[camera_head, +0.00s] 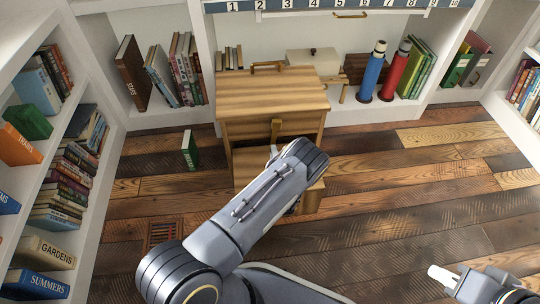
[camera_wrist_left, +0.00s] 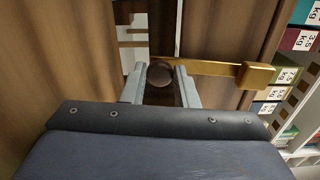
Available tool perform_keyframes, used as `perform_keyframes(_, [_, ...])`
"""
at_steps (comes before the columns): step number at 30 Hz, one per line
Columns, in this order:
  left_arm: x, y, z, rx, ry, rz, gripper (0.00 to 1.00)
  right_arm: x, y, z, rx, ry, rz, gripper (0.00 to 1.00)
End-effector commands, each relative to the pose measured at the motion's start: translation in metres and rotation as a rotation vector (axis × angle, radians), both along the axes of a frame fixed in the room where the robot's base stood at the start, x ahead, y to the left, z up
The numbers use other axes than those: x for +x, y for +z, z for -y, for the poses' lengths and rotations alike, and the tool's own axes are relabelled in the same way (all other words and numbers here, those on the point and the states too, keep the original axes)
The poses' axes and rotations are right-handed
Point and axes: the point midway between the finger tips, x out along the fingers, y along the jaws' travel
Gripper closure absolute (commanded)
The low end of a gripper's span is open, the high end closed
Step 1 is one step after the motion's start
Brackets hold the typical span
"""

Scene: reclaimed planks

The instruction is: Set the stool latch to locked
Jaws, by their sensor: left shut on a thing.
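The wooden step stool (camera_head: 270,94) stands near the back shelves. Its brass latch (camera_head: 276,127) shows on the front; in the left wrist view a brass bar ends in a square block (camera_wrist_left: 258,75) at the right. My left gripper (camera_head: 273,151) is at the stool's front, partly hidden by my own arm. In the left wrist view its fingers (camera_wrist_left: 160,86) are on either side of a round dark knob (camera_wrist_left: 160,73) at the near end of the brass bar. My right gripper (camera_head: 440,275) is low at the right, away from the stool; its jaw gap is unclear.
Bookshelves line the left (camera_head: 62,205) and back. A blue bottle (camera_head: 372,75) and a red bottle (camera_head: 395,74) stand to the stool's right. A green book (camera_head: 189,151) stands on the floor to its left. The plank floor (camera_head: 410,190) at the right is clear.

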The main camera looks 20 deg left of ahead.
Motion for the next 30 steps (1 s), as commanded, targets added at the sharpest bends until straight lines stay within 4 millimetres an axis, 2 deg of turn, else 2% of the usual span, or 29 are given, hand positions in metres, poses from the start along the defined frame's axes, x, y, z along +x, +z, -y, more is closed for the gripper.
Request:
perform_keyframes(9, [0.0028, -0.0022, 0.0071, -0.081, -0.003, 0.045, 1.00, 0.0000, -0.0022, 0.0000, 0.000, 0.000, 0.000, 0.78])
perform_keyframes(23, [0.0035, -0.0020, 0.0086, -0.093, -0.004, 0.051, 1.00, 0.0001, -0.0023, 0.0000, 0.000, 0.000, 0.000, 0.78])
perform_keyframes(24, [0.0035, -0.0020, 0.0086, -0.093, -0.004, 0.051, 0.71, 0.0001, -0.0023, 0.0000, 0.000, 0.000, 0.000, 0.78])
perform_keyframes(28, [0.0036, -0.0017, 0.0081, -0.092, -0.003, 0.051, 0.54, 0.0001, -0.0023, 0.0000, 0.000, 0.000, 0.000, 0.78])
perform_keyframes(30, [0.0037, -0.0015, 0.0077, -0.091, -0.002, 0.052, 0.53, 0.0001, -0.0022, -0.0001, 0.000, 0.000, 0.000, 0.78])
